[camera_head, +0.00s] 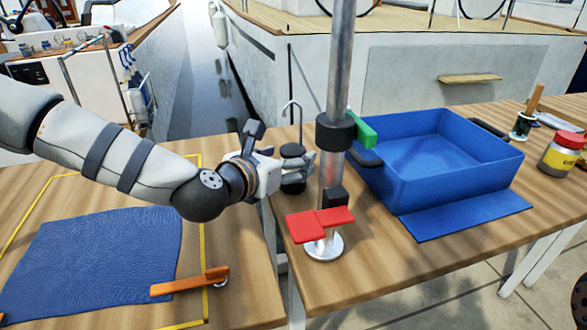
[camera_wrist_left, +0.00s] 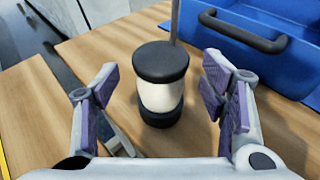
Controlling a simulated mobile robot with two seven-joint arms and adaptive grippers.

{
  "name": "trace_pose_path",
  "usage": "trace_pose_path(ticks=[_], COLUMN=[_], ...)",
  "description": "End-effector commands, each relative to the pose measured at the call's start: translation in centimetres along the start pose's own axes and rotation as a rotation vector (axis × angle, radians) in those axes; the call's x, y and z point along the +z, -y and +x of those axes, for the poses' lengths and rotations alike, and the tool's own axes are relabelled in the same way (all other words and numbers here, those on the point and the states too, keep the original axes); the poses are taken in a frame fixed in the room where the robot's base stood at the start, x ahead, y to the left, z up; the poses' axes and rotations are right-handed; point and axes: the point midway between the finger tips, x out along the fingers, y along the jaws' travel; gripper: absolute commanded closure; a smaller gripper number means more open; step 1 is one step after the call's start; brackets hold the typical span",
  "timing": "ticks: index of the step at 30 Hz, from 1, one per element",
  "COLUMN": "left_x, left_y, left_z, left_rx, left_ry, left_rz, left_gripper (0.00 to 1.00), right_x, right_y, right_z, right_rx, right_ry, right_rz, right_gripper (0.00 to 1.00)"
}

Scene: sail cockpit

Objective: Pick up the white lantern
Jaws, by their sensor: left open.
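The white lantern (camera_wrist_left: 161,88) stands upright on the wooden table, with a white body between a black cap and a black base. In the head view its black cap (camera_head: 292,151) shows, while my gripper's fingers partly cover its white body. My left gripper (camera_head: 300,166) is open at the lantern's height. In the left wrist view its two padded fingers (camera_wrist_left: 160,96) stand apart, one to each side of the lantern, with gaps on both sides. My right gripper is not in view.
A metal post (camera_head: 341,80) with a red clamp (camera_head: 320,222) stands just right of the lantern. A blue bin (camera_head: 455,178) with black handles is further right. A blue mat (camera_head: 95,262) and an orange-handled tool (camera_head: 190,282) lie on the left table. A gap separates the tables.

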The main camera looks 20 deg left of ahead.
Motion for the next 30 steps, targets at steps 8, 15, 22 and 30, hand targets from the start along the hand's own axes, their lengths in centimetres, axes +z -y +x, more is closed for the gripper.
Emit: trace_pose_path(ticks=[8,15,22,30], left_x=[-0.1,-0.1,0.0,0.8], left_y=[0.1,0.1,0.0,0.0], left_z=[2.7,2.6,2.6,2.4], left_rx=[-0.001,0.000,0.000,0.000], left_ry=[-0.001,0.000,0.001,0.004], left_rz=[0.000,0.001,0.001,0.002], left_gripper=[0.34,0.62,0.93,0.93], right_x=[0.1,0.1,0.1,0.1], right_y=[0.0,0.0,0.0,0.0], right_z=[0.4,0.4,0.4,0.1], right_rx=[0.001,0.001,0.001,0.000], right_ry=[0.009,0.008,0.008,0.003], right_rz=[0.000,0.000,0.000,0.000], right_gripper=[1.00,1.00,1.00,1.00])
